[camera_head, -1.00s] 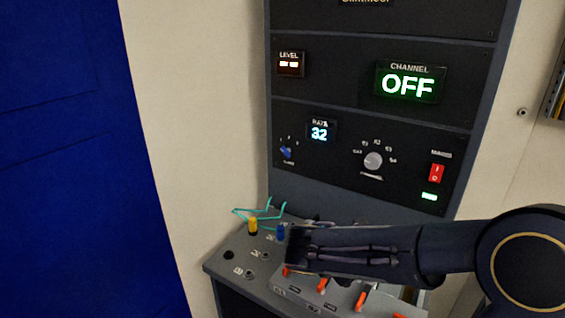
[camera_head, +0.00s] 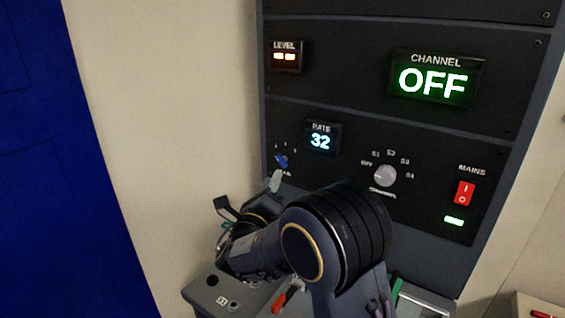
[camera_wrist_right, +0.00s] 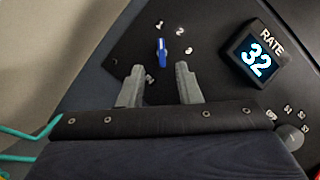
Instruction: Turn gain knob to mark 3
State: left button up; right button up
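The gain knob (camera_head: 281,161) is a small blue knob at the left of the lower black panel, with several small marks around its upper side. Its label is partly hidden and too small to read surely. In the right wrist view the blue knob (camera_wrist_right: 162,48) stands lengthwise, its far end towards the leftmost mark. My right gripper (camera_wrist_right: 160,82) is open and empty, its grey fingertips straddling the knob's line but short of it, apart from the knob. In the head view the right gripper (camera_head: 248,195) is below and left of the knob. My left gripper is not in view.
A RATE display (camera_head: 320,139) reading 32 sits right of the knob. Further right are the grey channel knob (camera_head: 384,175) and the red MAINS switch (camera_head: 464,193). The CHANNEL display (camera_head: 433,82) reads OFF. A grey desk (camera_head: 205,295) lies below, with green wires (camera_wrist_right: 20,133) near the gripper.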

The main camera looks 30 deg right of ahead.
aim_at(280, 163)
jog(key=p+x, duration=0.1)
jog(key=x, duration=0.5)
jog(key=shift+w+d+r, duration=0.1)
jog(key=shift+w+d, duration=0.05)
jog(key=shift+d, duration=0.15)
grip_shut()
